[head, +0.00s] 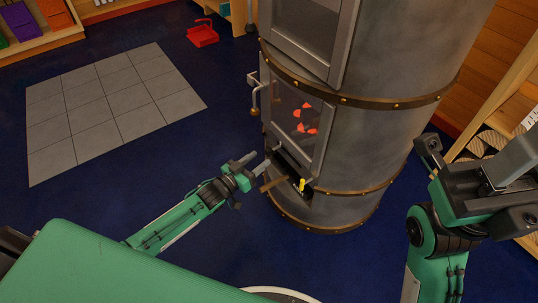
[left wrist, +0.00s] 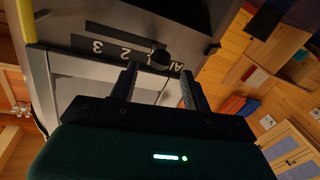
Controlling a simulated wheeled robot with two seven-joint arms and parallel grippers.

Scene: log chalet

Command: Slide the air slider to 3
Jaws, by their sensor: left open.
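The air slider's round black knob (left wrist: 160,58) shows in the left wrist view beside a dark slot (left wrist: 118,34). The label plate (left wrist: 97,46) reads 3, 2 and AIR from left to right; the knob sits between the 2 and AIR, away from the 3. My left gripper (left wrist: 158,78) is open, with one finger on each side of the knob near the fingertips; contact cannot be told. In the head view, my left gripper (head: 256,168) is at the lower front of the stove (head: 365,150). My right gripper (head: 470,185) is at the right; its jaws are unclear.
The stove's glass door (head: 300,115) shows glowing embers, with a door handle (head: 255,92) at its left. A yellow part (head: 302,185) stands below the door. A red dustpan (head: 202,35) lies on the blue floor near grey tiles (head: 110,105). Shelves stand at the right.

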